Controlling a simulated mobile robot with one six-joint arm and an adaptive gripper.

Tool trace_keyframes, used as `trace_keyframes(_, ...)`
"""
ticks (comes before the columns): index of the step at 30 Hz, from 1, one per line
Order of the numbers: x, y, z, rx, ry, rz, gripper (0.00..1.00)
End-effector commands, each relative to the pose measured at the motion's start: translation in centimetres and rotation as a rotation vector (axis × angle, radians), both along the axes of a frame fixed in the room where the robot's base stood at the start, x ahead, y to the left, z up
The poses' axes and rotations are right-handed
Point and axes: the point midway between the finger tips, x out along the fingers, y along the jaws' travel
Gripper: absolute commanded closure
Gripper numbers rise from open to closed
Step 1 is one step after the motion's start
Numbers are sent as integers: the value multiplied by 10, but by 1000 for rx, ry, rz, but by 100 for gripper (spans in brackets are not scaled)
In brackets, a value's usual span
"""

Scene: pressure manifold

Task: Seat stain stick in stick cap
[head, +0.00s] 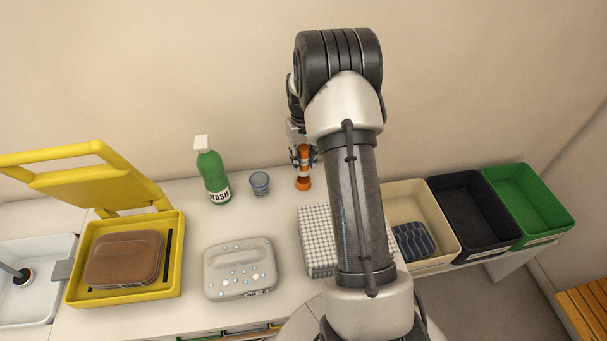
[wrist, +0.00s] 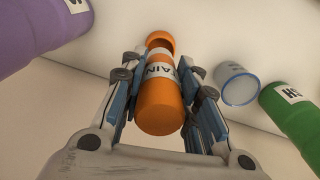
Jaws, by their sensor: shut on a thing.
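The stain stick (wrist: 160,105) is an orange cylinder with a white band lettered "AIN" in the wrist view. My gripper (wrist: 162,85) is shut on its sides. The orange stick cap (wrist: 160,38) stands on the counter beyond the stick's far end, and part of its dark opening shows. In the head view my gripper (head: 303,155) holds the stick upright, directly above or at the cap (head: 303,184). I cannot tell whether the stick's lower end is inside the cap or just above it.
A clear bluish cup (head: 260,183) and a green wash bottle (head: 212,175) stand left of the cap. A purple container (wrist: 45,30) shows in the wrist view. A white gridded block (head: 316,240) lies in front. Bins, including a green one (head: 528,205), stand right.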

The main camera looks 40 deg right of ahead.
Motion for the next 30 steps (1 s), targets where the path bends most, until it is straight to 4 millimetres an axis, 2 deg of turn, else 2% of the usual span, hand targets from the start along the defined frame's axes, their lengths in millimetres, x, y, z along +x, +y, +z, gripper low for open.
trace_keyframes(1, 0, 0, -7, 0, 0, 0, 100)
trace_keyframes(8, 0, 0, -23, 0, 0, 0, 100)
trace_keyframes(14, 0, 0, -54, 0, 1, 0, 100)
trace_keyframes(26, 0, 0, -59, 0, -1, 0, 100)
trace_keyframes(27, 0, 0, -58, 0, -1, 0, 69)
trace_keyframes(30, 0, 0, -58, 0, -1, 0, 62)
